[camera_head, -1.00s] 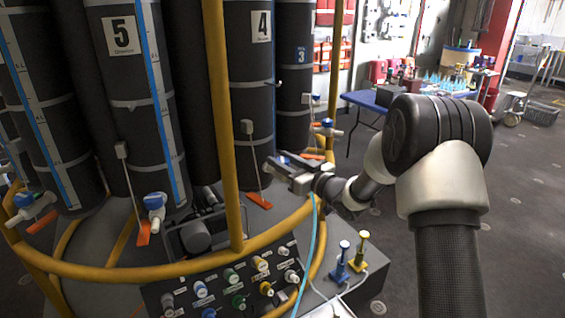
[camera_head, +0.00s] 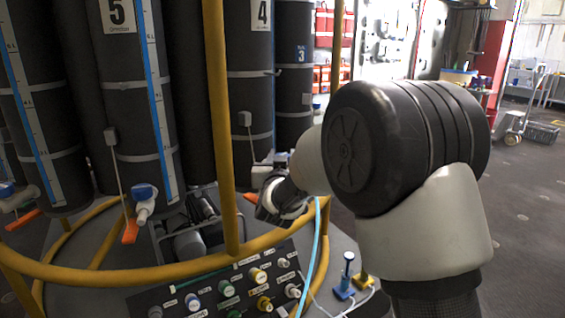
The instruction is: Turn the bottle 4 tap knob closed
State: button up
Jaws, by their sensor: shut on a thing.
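Bottle 4 (camera_head: 250,95) is a tall dark cylinder marked with a white 4 label, standing behind the yellow rail. My gripper (camera_head: 268,168) is at that tap, shut on the knob. Only a little of the fingers shows, because my wrist covers them. An orange tab (camera_head: 251,197) shows just left of my wrist.
Bottle 5 (camera_head: 125,85) stands to the left, its blue-knobbed tap (camera_head: 144,199) uncovered. The yellow rail (camera_head: 185,268) curves around the front, with an upright post (camera_head: 219,120). A valve panel (camera_head: 215,292) lies below. Open floor (camera_head: 525,200) is at right.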

jog(key=shift+a+m+h+p, duration=0.1)
jog(key=shift+m+h+p, duration=0.55)
jog(key=shift+h, duration=0.65)
jog(key=shift+m, duration=0.25)
jog(key=o, duration=1.1)
jog(key=shift+c, duration=0.2)
jog(key=shift+s, duration=0.1)
jog(key=s+a+p, duration=0.1)
jog(key=s+a, duration=0.1)
jog(key=s, duration=1.5)
jog(key=shift+a, duration=0.15)
